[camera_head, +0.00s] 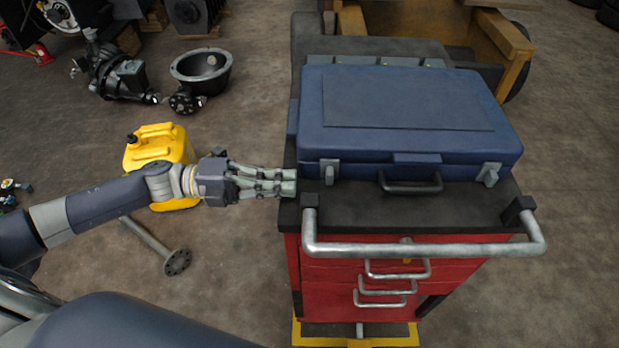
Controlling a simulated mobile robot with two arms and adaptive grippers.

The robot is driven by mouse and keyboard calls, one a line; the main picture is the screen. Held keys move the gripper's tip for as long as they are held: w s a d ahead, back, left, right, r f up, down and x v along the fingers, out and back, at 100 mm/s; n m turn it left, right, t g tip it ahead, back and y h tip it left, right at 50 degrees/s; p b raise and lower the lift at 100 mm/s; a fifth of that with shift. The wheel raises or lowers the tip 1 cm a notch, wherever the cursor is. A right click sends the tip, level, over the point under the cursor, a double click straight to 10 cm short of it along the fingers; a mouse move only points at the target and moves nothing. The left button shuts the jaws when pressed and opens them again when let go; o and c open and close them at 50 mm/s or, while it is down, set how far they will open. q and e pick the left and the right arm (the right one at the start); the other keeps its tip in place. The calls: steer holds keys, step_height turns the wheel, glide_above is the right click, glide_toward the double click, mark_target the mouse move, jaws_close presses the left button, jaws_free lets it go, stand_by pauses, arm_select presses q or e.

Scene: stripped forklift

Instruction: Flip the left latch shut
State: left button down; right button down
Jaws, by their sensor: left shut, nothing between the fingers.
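A blue case (410,125) lies with its lid down on the black top of a red tool cart. Its grey left latch (329,171) is on the front face near the left corner. A grey right latch (488,174) is near the right corner. Both latches appear to stick out at the bottom, but I cannot tell exactly how far. A dark handle (410,184) hangs between them. My left gripper (294,182) is shut and empty, pointing right at the cart's left edge, just left of the left latch and apart from it. My right gripper is not in view.
The red cart (335,302) has a metal push bar (425,249) across its front, close to the case. A yellow jerry can (158,140) stands on the floor behind my left forearm. A metal shaft with a flange (178,262) lies on the floor.

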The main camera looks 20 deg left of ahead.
mark_target(328, 173)
arm_select(q)
steer(key=p+x, duration=0.1)
steer(key=x, duration=0.3)
steer(key=shift+d+r, duration=0.1)
steer(key=shift+w+d, duration=0.15)
steer(key=shift+d, duration=0.3)
steer(key=shift+x, duration=1.4)
steer(key=shift+a, duration=0.1)
